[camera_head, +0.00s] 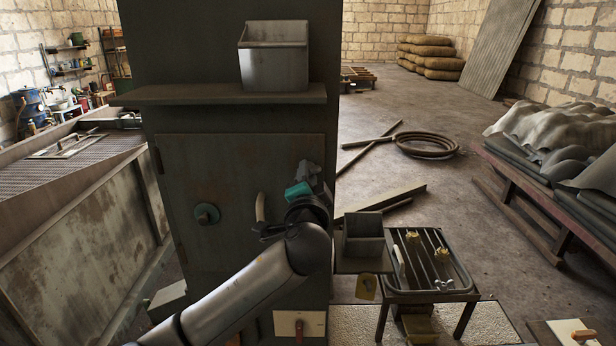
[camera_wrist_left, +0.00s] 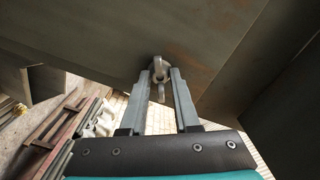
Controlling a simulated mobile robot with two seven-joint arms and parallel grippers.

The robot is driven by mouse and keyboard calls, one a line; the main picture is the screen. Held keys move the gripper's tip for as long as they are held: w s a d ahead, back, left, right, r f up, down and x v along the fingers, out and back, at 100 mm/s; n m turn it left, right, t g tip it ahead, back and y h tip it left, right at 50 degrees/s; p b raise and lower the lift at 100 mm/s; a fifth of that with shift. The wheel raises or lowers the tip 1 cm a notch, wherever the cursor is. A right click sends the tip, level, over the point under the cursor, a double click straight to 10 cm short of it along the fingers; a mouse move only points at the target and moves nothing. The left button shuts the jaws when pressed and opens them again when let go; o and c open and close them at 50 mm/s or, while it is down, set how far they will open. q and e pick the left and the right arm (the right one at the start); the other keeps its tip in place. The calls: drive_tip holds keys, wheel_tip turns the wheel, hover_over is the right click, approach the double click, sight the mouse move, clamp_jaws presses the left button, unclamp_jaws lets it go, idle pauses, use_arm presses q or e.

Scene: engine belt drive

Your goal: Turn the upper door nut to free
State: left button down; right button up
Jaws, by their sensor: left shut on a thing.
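A grey metal cabinet with a closed door (camera_head: 230,165) stands in front of me. My left gripper (camera_head: 314,168) is at the door's upper right edge. In the left wrist view a small metal winged nut (camera_wrist_left: 158,70) sits between the tips of my left gripper (camera_wrist_left: 162,78), which are shut on it. Its wings stand roughly in line with the fingers. In the head view the gripper hides the nut. My right gripper is in neither view.
A shelf with an open metal box (camera_head: 273,68) juts out above. A small stand with a barred rack (camera_head: 425,262) and a square bin (camera_head: 363,246) stand to the right.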

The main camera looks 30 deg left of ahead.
use_arm(q)
drive_tip(key=shift+n+b, duration=2.25)
drive_tip(key=shift+n, duration=3.65)
drive_tip(key=shift+r+n, duration=0.1)
drive_tip(key=shift+n, duration=0.2)
drive_tip(key=c, duration=0.6)
unclamp_jaws()
drive_tip(key=shift+c, duration=0.2)
